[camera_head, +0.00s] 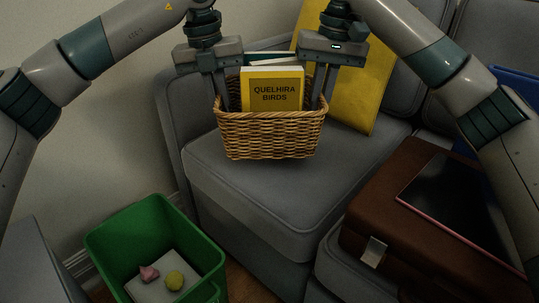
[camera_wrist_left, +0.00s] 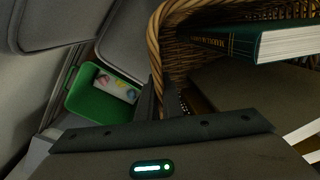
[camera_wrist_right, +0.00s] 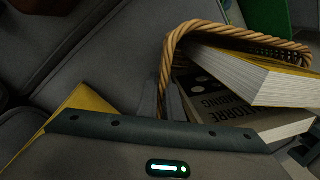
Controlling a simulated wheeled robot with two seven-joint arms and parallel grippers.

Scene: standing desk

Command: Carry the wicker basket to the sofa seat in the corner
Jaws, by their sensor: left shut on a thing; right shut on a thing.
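The wicker basket (camera_head: 268,136) is upright over the grey corner sofa seat (camera_head: 350,165) in the head view. Whether its base touches the seat cannot be told. It holds several books, including a yellow one titled "Quelhira Birds" (camera_head: 275,90). My left gripper (camera_head: 222,98) is shut on the basket's left rim, and my right gripper (camera_head: 320,98) on its right rim. The rim also shows between the fingers in the left wrist view (camera_wrist_left: 155,50) and the right wrist view (camera_wrist_right: 167,65).
A brown case (camera_head: 375,205) with a dark flat panel (camera_head: 455,205) lies on the seat at right. A green bin (camera_head: 120,235) with small items stands on the floor at lower left.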

